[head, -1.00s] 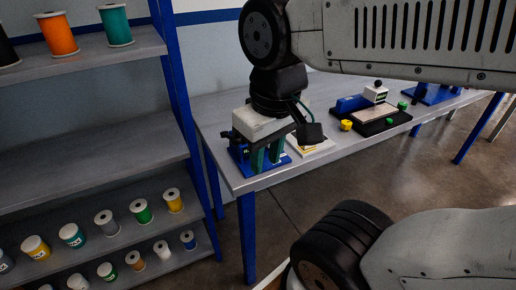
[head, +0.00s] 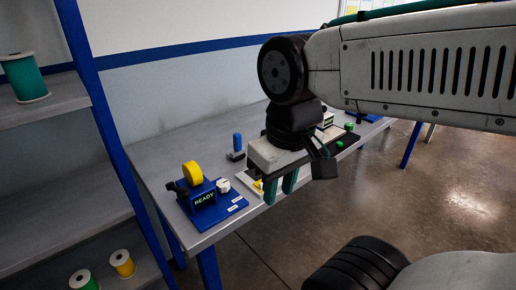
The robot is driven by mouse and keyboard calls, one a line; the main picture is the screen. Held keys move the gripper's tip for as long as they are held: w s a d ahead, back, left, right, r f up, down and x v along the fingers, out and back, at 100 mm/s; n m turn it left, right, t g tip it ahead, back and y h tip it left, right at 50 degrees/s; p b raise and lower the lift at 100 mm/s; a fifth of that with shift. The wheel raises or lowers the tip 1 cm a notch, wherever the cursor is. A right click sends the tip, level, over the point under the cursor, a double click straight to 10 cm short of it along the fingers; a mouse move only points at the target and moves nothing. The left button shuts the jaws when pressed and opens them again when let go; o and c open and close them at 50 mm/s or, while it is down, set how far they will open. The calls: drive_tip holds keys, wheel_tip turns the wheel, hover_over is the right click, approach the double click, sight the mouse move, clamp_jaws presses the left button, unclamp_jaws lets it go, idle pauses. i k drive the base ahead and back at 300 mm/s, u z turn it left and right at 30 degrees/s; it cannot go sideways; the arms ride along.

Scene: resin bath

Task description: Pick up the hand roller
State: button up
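I cannot pick out the hand roller for certain. A small upright blue handle on a dark grey base (head: 237,146) stands on the grey bench, left of my gripper; it may be the roller, but its shape is too small to tell. My gripper (head: 280,194) points down near the bench's front edge, its two green fingers apart with nothing visible between them. A pale sheet or tray with yellow on it (head: 249,180) is partly hidden behind the fingers.
A blue device marked READY (head: 205,198), with a yellow roll (head: 192,172) and a white knob (head: 223,185), stands at the bench's near left corner. Shelves with spools (head: 122,263) are at the left. A dark tray (head: 346,141) with green pieces lies farther right, partly behind my arm.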

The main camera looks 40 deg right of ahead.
sight(239, 153)
drive_tip(key=k, duration=0.3)
drive_tip(key=z, duration=0.45)
drive_tip(key=i, duration=0.4)
drive_tip(key=u, duration=0.05)
drive_tip(key=k, duration=0.5)
drive_tip(key=u, duration=1.8)
drive_tip(key=i, duration=1.2)
drive_tip(key=z, duration=1.95)
